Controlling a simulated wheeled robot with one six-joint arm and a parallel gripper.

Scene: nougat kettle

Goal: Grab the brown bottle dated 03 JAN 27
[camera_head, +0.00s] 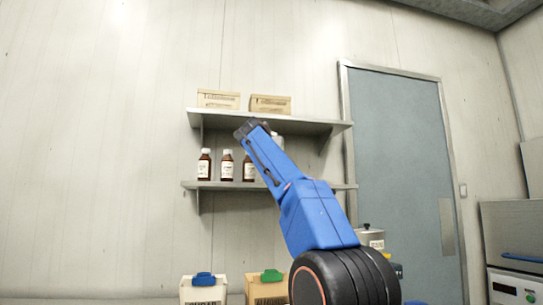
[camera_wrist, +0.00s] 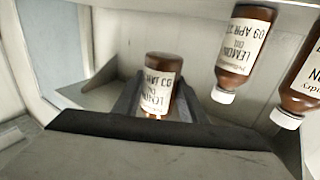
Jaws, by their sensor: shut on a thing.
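In the wrist view, where things appear upside down, a brown bottle (camera_wrist: 164,63) with a white label sits between the fingers of my gripper (camera_wrist: 157,101). A second brown bottle (camera_wrist: 236,75), labelled lemon oil with a date starting 09 APR, stands apart to the right. A third brown bottle (camera_wrist: 303,88) is cut by the right edge. In the head view, my blue arm hides the held bottle and gripper tips.
In the head view, brown bottles (camera_head: 204,168), (camera_head: 227,169) and (camera_head: 248,171) stand on the lower shelf (camera_head: 315,187). Boxes (camera_head: 218,100) and (camera_head: 270,104) sit on the upper shelf (camera_head: 310,123) close above my arm. A grey door (camera_head: 400,180) is at right. Containers (camera_head: 203,291) stand below.

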